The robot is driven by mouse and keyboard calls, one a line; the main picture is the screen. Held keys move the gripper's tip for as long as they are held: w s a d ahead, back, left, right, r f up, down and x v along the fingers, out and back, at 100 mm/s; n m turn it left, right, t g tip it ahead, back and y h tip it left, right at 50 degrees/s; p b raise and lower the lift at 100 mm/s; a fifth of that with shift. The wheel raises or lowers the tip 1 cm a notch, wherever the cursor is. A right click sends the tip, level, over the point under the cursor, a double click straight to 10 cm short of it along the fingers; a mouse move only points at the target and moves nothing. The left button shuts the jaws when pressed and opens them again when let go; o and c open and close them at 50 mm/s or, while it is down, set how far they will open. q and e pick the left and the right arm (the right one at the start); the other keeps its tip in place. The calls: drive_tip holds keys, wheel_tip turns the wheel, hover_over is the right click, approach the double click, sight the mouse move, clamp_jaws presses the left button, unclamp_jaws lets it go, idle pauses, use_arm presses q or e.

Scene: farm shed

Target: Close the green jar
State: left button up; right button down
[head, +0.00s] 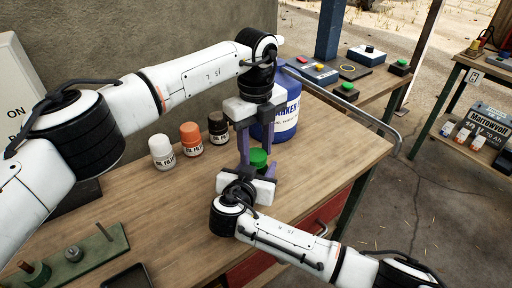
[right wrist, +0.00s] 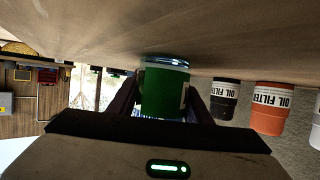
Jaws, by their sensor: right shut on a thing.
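The green jar (right wrist: 165,95) stands between the fingers of my right gripper (right wrist: 162,105), which is shut on it; that view is upside down. In the head view only its round green top (head: 258,158) shows, and my right gripper hides the body. My left gripper (head: 256,153) points down from above, its purple fingers on either side of the green top. I cannot tell whether they touch it. Whether the green top is a seated lid is unclear.
White (head: 162,152), orange (head: 191,139) and black (head: 218,128) oil filter cans stand left of the jar. A blue-and-white container (head: 285,112) stands just behind. A green peg board (head: 75,258) lies at front left. Bench wood between is clear.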

use_arm(q)
drive_tip(key=m, duration=0.6)
drive_tip(key=shift+m, duration=0.4)
drive_tip(key=shift+c, duration=0.2)
drive_tip(key=m, duration=0.8)
drive_tip(key=shift+m, duration=0.3)
drive_tip(key=m, duration=0.9)
drive_tip(key=o, duration=1.2)
drive_tip(key=shift+o, duration=0.2)
drive_tip(key=shift+f, duration=0.1)
drive_tip(key=shift+s+d, duration=0.1)
drive_tip(key=shift+s, duration=0.1)
use_arm(e)
drive_tip(key=shift+d, duration=0.15)
drive_tip(key=shift+w, duration=0.1)
